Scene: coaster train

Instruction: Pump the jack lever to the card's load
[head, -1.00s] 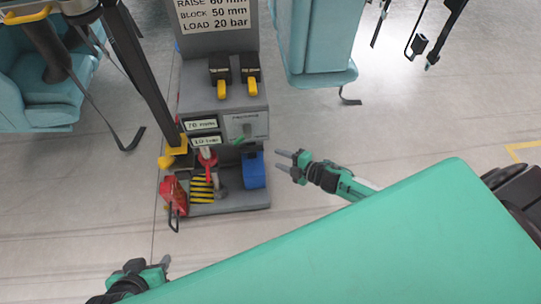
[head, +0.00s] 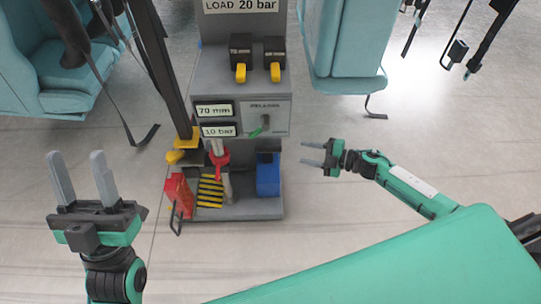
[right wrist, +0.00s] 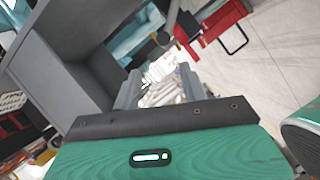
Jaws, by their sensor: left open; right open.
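The grey jack stand (head: 240,90) carries a card (head: 243,6) reading "LOAD 20 bar". Its two displays read "70 mm" (head: 214,110) and "10 bar" (head: 218,131). Right of them is a panel with a green-tipped handle (head: 257,132). Below hangs a red part (head: 219,158) on a pale shaft, with a grey rod under it; I cannot tell which is the jack lever. My left gripper (head: 82,175) is open and empty at front left, apart from the stand. My right gripper (head: 312,153) is open and empty, just right of the stand.
Two black boxes with yellow levers (head: 240,72) (head: 276,71) sit above the displays. On the base are a striped plate (head: 210,190), a red box with wire handle (head: 178,197) and a blue block (head: 267,176). Teal seats (head: 350,45) flank the stand. Floor in front is free.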

